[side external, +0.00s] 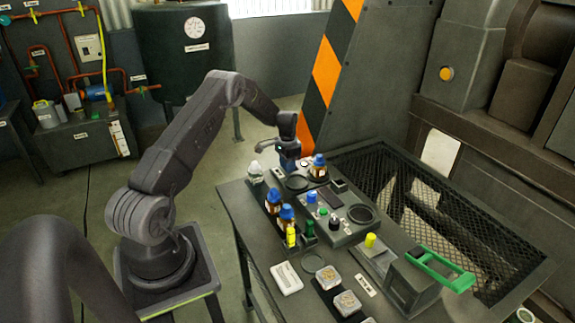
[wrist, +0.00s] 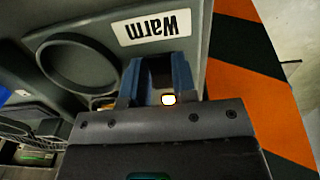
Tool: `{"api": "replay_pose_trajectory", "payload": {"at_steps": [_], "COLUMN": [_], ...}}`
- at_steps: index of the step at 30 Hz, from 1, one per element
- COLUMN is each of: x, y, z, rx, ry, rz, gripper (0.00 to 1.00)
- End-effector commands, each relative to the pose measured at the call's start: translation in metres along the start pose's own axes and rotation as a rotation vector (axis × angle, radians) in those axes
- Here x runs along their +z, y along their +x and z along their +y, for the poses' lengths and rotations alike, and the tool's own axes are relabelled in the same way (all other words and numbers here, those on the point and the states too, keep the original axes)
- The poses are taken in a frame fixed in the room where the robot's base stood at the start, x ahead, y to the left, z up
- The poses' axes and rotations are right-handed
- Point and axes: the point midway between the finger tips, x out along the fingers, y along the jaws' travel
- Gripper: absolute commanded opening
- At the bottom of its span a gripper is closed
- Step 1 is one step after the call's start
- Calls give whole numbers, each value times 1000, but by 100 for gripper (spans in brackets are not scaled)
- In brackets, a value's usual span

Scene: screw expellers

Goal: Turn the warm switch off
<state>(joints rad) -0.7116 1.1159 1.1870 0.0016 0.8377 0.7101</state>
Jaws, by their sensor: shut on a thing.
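In the wrist view, the white label "Warm" (wrist: 152,27) shows upside down on the grey panel (wrist: 105,40). My gripper (wrist: 155,88) is just below that label, with its two blue-grey fingers shut on the warm switch. The switch is mostly hidden between the fingers, so its on or off position cannot be made out. A small lit light (wrist: 168,99) glows at the base of the fingers. In the side view, my gripper (side external: 289,157) is lowered at the far end of the control panel (side external: 310,228).
Blue-capped bottles (side external: 318,168) stand on and beside the panel. A mesh-covered bin (side external: 400,150) lies to the right. An orange-and-black striped post (side external: 327,70) rises close behind my gripper.

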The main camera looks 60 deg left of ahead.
Motion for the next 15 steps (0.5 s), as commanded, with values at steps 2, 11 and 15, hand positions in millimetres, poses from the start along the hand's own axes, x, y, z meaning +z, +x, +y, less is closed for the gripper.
{"api": "replay_pose_trajectory", "payload": {"at_steps": [2,11,15], "x": [-1,-6,-7], "y": [0,-1,-2], "z": [0,0,0], "rx": [0,1,0], "ry": [1,6,5], "rz": [-7,-166,-228], "gripper": [2,2,2]}}
